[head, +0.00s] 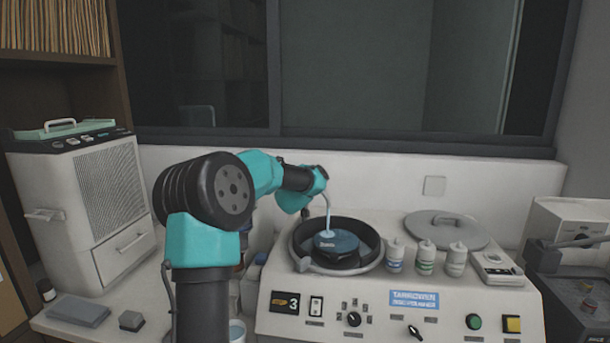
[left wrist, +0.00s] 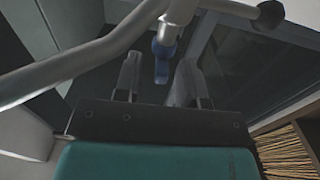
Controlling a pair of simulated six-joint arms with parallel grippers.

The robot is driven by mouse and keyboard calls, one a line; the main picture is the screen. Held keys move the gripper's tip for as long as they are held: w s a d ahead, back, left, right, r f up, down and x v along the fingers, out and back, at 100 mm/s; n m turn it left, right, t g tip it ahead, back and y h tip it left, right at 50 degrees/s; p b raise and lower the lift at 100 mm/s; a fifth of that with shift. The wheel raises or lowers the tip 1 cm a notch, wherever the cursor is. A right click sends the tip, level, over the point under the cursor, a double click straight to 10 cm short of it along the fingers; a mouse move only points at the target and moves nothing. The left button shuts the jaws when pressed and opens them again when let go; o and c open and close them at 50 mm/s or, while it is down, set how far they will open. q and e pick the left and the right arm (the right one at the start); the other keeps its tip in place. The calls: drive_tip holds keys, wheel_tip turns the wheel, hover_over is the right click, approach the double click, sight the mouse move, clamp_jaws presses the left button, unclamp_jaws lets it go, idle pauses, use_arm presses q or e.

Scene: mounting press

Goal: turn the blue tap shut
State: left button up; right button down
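My left gripper (left wrist: 158,80) is open, with one finger on each side of the tap and a gap visible at least on the left side. I cannot tell whether the right finger touches it. In the head view my left arm reaches to the back of the machine, and its wrist hides the tap and the fingers. A thin curved spout (head: 328,208) comes down from there over the blue disc (head: 336,242). My right gripper is not in view.
The disc sits in a round bowl (head: 372,262) on the white machine. Several small bottles (head: 426,257) and a round grey lid (head: 447,228) stand to its right. Knobs and buttons line the front panel (head: 390,325). A wall and window frame (head: 350,143) are close behind.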

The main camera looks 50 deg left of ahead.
use_arm(q)
drive_tip(key=shift+x, duration=1.4)
clamp_jaws()
